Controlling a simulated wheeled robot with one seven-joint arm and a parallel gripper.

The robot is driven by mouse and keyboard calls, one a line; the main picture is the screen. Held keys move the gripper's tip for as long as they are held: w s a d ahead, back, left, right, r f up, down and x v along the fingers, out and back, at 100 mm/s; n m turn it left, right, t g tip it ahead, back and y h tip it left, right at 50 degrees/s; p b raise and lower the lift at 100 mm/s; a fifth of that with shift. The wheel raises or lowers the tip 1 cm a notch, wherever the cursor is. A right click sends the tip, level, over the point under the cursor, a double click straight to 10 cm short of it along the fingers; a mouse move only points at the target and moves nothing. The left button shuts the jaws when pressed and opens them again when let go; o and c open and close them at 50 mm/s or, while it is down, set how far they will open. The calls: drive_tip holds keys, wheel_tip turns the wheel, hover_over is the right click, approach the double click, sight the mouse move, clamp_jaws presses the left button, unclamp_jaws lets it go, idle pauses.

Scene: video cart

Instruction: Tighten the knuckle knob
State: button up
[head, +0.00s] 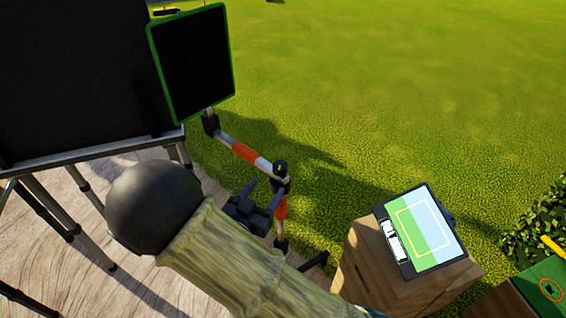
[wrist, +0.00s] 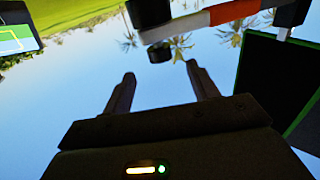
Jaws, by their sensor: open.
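The jointed arm (head: 245,152) has orange and white bands and runs down from a dark panel. At its bend is the dark knuckle, with a small black knob (head: 280,166) on top. In the wrist view, whose scene appears upside down, the knob (wrist: 160,52) lies just beyond and roughly between my fingertips. The black knuckle body (wrist: 150,12) is at the top edge. My gripper (head: 263,192) is dark and open beside the knuckle, partly behind my own arm. In the wrist view my gripper (wrist: 160,70) has both fingers spread, with only sky between them. No contact with the knob shows.
A green-edged black panel (head: 190,62) hangs at the arm's upper end. A large black screen (head: 70,70) on stands fills the left. A tablet (head: 420,230) lies on a wooden block (head: 375,270) at right. Open grass lies beyond.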

sight(283, 163)
drive_tip(key=x, duration=1.1)
drive_tip(key=shift+p, duration=0.3)
drive_tip(key=shift+c, duration=0.2)
drive_tip(key=c, duration=1)
